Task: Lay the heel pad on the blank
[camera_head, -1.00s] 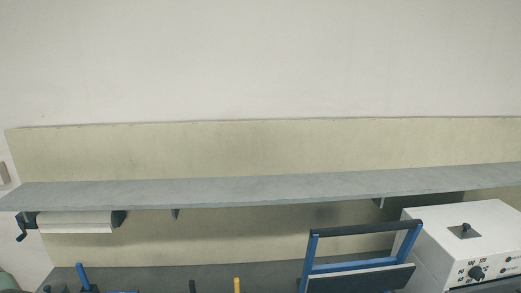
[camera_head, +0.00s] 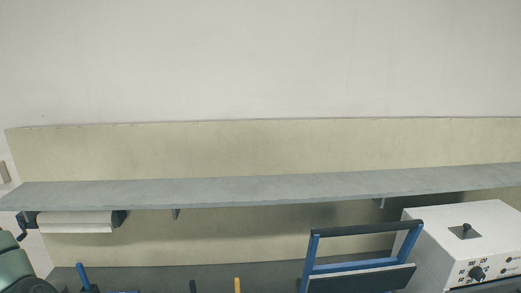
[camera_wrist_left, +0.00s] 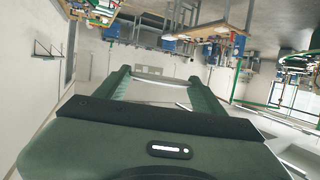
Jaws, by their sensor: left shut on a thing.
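In the left wrist view my left gripper (camera_wrist_left: 160,78) shows its two green fingers, held apart by a pale, thin piece between their tips. This piece looks like the heel pad (camera_wrist_left: 157,74), but its shape is hard to make out. The wrist view is tilted, with the benches along its top edge and far from the gripper. In the head view only a green part of my left arm shows at the lower left corner; its gripper is out of that picture. I do not see the blank in either view. My right gripper is not in view.
In the head view a long grey shelf (camera_head: 270,190) crosses the wall above the bench. A paper roll (camera_head: 76,222) hangs under its left end. A blue-framed press (camera_head: 362,265) and a white box with a knob (camera_head: 465,245) stand at the right.

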